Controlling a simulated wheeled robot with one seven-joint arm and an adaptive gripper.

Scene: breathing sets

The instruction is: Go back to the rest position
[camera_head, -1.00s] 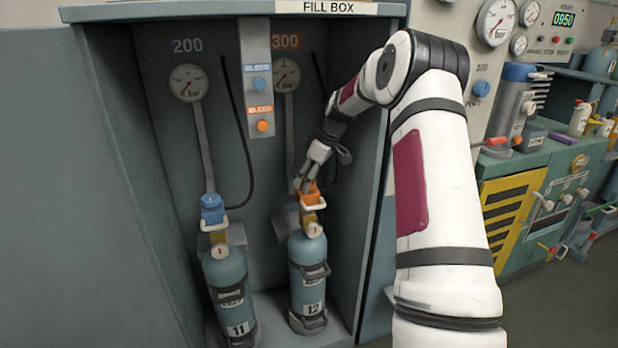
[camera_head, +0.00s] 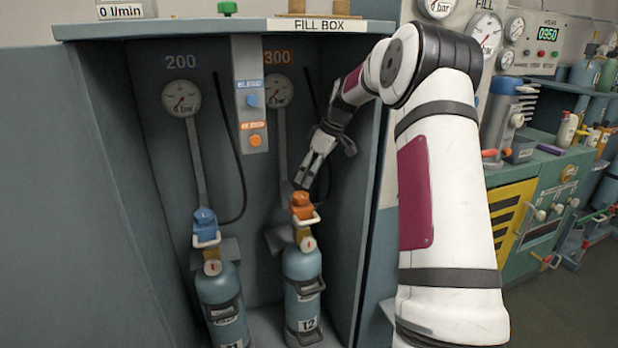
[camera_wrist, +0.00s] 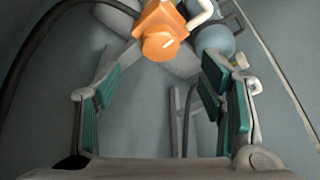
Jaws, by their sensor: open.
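My gripper (camera_head: 312,172) is inside the fill box, just above the orange connector (camera_head: 302,207) on cylinder 12 (camera_head: 302,285). It is open and empty. In the wrist view my gripper's green-padded fingers (camera_wrist: 165,100) are spread wide. The orange connector (camera_wrist: 160,30) shows at the top of that view, beyond the fingertips and apart from them. The connector sits on the valve of cylinder 12, with its pale handle at its side. My arm reaches in from the right of the head view.
A second cylinder (camera_head: 222,305) stands at left under a blue connector (camera_head: 205,225). The blue bleed knob (camera_head: 252,100) and orange bleed knob (camera_head: 255,140) are on a panel between two gauges. The box's right wall (camera_head: 368,200) is close to my arm. A green bench stands further right.

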